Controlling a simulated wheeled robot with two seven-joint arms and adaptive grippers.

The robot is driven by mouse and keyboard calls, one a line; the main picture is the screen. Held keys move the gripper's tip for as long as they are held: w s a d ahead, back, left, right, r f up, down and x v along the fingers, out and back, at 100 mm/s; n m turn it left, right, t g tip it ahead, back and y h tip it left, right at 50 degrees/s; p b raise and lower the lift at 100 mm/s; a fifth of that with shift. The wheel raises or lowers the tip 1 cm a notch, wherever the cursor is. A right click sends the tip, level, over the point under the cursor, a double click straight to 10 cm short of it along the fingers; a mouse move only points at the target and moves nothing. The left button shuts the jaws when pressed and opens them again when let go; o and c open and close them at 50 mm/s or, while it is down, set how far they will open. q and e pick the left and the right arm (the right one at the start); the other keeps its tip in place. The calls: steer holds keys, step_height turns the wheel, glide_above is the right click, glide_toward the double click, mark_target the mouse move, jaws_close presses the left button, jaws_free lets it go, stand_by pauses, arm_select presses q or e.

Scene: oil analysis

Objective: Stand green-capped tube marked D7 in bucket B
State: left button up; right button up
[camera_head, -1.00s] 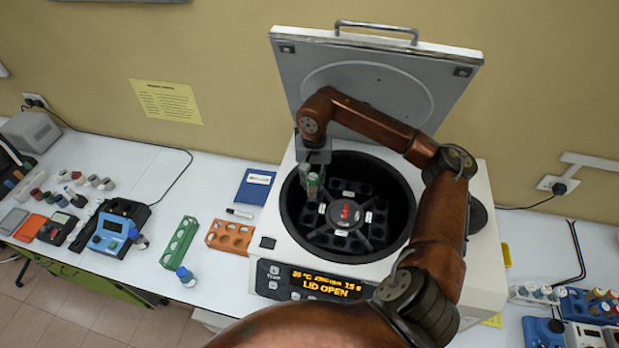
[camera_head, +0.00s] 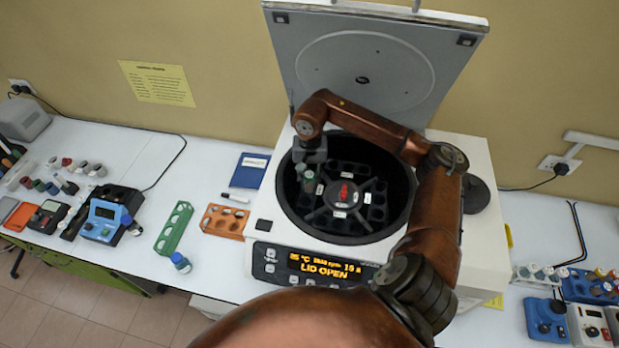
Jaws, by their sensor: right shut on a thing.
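The green-capped tube (camera_head: 309,183) is in my right gripper (camera_head: 308,168), at the left-back side of the open centrifuge bowl. The gripper points down and is shut on the tube near its cap. The tube's lower end is hidden, so I cannot tell how deep it sits in a rotor bucket. The marking D7 is too small to read. The rotor (camera_head: 345,194) has a red centre and dark buckets with small white labels. Which label reads B cannot be told. My left gripper is not in view.
The centrifuge lid (camera_head: 370,75) stands open behind my right arm. Left of the centrifuge are an orange rack (camera_head: 226,221), a green rack (camera_head: 174,227), a blue-capped bottle (camera_head: 181,262) and a blue notebook (camera_head: 249,170). More racks and instruments stand at the far right.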

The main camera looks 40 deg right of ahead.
steer(key=shift+f, duration=0.25)
steer(key=o, duration=1)
steer(key=shift+o, duration=0.2)
step_height(320, 180, up, 12)
steer(key=shift+r, duration=0.1)
